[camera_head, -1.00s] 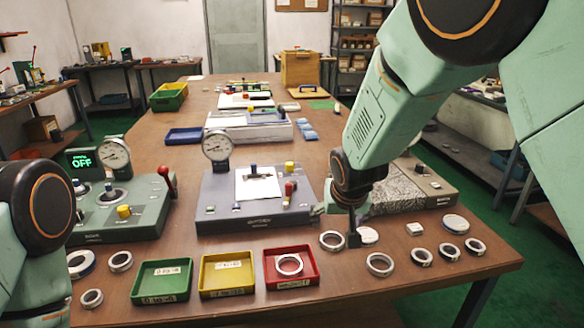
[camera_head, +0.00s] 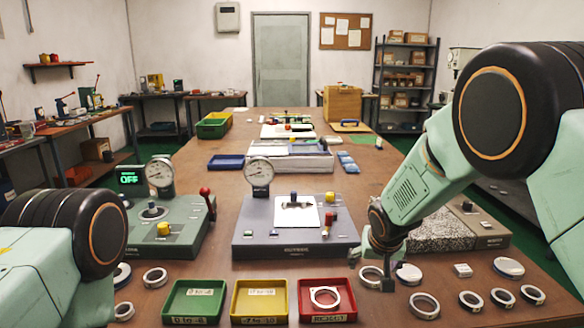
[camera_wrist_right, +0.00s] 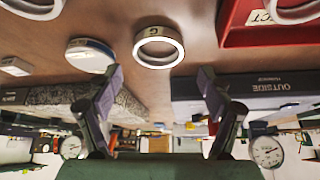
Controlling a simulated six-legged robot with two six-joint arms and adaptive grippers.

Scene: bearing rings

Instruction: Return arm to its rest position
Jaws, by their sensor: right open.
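My right gripper (camera_head: 388,280) is open and empty. In the head view it points down over the front right of the table, between a metal ring (camera_head: 364,280) and a round white-topped piece (camera_head: 409,273). In the right wrist view its two fingers (camera_wrist_right: 158,85) stand apart, with nothing between them. A ring (camera_wrist_right: 158,62) lies on the table beyond the fingertips there. My left arm shows at the lower left of the head view, but its gripper is out of frame.
Green (camera_head: 167,302), yellow (camera_head: 236,302) and red (camera_head: 275,302) trays stand along the front; the red one holds a ring (camera_head: 325,297). A grey gauge fixture (camera_head: 260,242) stands behind them and a green fixture (camera_head: 190,240) at left. Several loose rings lie at right.

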